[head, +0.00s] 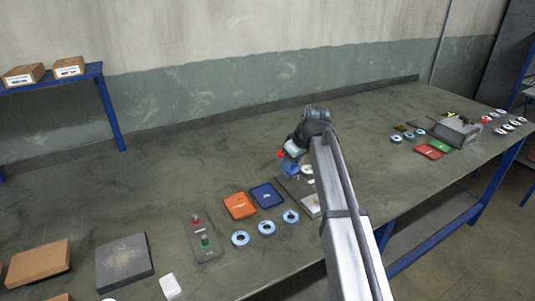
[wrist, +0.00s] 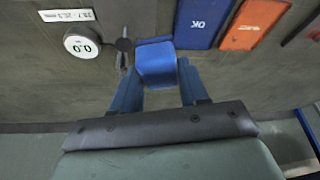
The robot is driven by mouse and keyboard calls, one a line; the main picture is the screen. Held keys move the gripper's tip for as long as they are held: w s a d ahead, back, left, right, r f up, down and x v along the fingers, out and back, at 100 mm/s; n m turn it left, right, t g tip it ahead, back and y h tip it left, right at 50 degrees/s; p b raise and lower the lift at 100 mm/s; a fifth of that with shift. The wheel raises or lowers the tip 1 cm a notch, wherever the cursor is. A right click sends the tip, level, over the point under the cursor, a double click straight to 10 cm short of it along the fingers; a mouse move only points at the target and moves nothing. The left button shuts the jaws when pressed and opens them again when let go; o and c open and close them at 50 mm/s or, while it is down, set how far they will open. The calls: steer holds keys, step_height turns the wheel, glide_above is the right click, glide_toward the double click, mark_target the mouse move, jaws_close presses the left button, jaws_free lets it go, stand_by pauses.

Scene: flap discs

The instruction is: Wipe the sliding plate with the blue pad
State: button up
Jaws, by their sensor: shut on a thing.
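My gripper (head: 291,166) is shut on the blue pad (wrist: 156,66), which sits between its blue fingers (wrist: 157,82) in the wrist view. In the head view the gripper is over the left end of a grey gauge base (head: 294,188); my arm hides part of it. In the wrist view the round gauge (wrist: 82,43) reads 0.0, with a dark knob-like part (wrist: 123,45) between it and the pad. I cannot clearly make out which part is the sliding plate, nor whether the pad touches it.
A blue tray (head: 267,195) marked OK and an orange tray (head: 240,206) lie left of the gauge. Several flap discs (head: 266,228) lie in front of them. A button box (head: 202,236) stands further left. Green (head: 439,146) and red (head: 428,152) trays lie to the right.

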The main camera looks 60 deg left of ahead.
steer(key=w+d+n+g, duration=0.2)
steer(key=w+d+n, duration=0.25)
steer(key=d, duration=0.85)
glide_above(317, 209)
steer(key=w, duration=0.2)
steer(key=shift+n+h, duration=0.25)
steer(key=shift+h, duration=0.15)
steer(key=shift+s+d+f, duration=0.1)
steer(key=shift+d+f, duration=0.1)
steer(key=shift+f, duration=1.4)
steer(key=shift+s+d+f, duration=0.1)
steer(key=shift+d+f, duration=0.1)
steer(key=shift+f, duration=2.05)
steer(key=shift+a+f, duration=0.15)
steer(key=shift+a, duration=1.05)
steer(key=shift+c, duration=0.9)
steer(key=shift+a, duration=2.25)
steer(key=shift+d, duration=3.35)
steer(key=shift+s+d, duration=0.2)
steer(key=shift+d, duration=0.05)
steer(key=shift+s+a, duration=0.15)
steer(key=shift+a, duration=3.5)
steer(key=d, duration=0.7)
steer(key=shift+d, duration=0.15)
step_height(317, 209, up, 2)
steer(key=shift+r, duration=0.25)
step_height(317, 209, up, 6)
steer(key=shift+f, duration=0.15)
